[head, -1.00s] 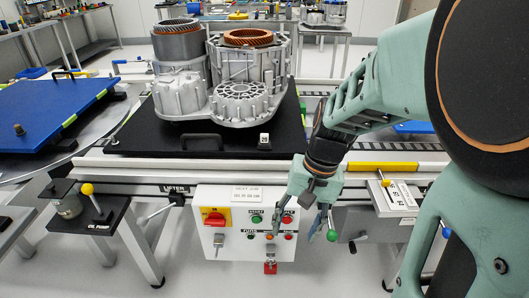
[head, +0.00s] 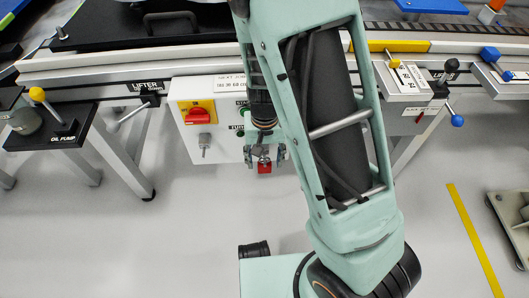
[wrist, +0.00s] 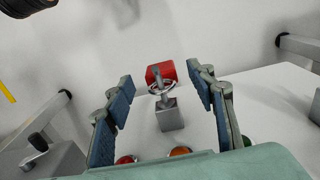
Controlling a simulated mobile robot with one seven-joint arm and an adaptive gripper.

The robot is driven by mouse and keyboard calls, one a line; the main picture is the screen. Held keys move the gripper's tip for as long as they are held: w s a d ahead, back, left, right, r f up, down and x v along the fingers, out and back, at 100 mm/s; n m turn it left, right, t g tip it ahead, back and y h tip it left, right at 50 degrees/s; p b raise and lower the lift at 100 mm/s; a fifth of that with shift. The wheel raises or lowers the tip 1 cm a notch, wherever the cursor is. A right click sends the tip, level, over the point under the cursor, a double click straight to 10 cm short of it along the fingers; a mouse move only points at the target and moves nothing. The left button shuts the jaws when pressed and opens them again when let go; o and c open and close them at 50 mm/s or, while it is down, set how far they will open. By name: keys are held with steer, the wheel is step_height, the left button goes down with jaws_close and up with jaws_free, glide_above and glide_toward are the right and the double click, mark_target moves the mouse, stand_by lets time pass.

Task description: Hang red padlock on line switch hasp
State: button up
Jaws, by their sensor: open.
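The red padlock (head: 264,168) hangs at the lower edge of the white control box. In the wrist view the red padlock (wrist: 161,72) has its ring-like shackle around a pin on a grey block (wrist: 170,116). My gripper (head: 265,152) is at the padlock, partly behind my arm in the head view. In the wrist view my gripper (wrist: 160,76) is open, with one finger on each side of the padlock and visible gaps. The red and yellow line switch (head: 199,113) is on the box's left side, with a small grey metal part (head: 205,143), apparently the hasp, below it.
The control box (head: 183,138) also carries push buttons, partly hidden by my arm. A lifter lever (head: 125,115) stands to its left, and an oil pump table (head: 60,128) further left. A rail with yellow-handled parts (head: 400,46) runs behind. The floor in front is clear.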

steer(key=shift+f+b, duration=0.65)
steer(key=shift+f, duration=1.35)
steer(key=shift+c, duration=0.2)
steer(key=c, duration=1.3)
steer(key=shift+r, duration=0.2)
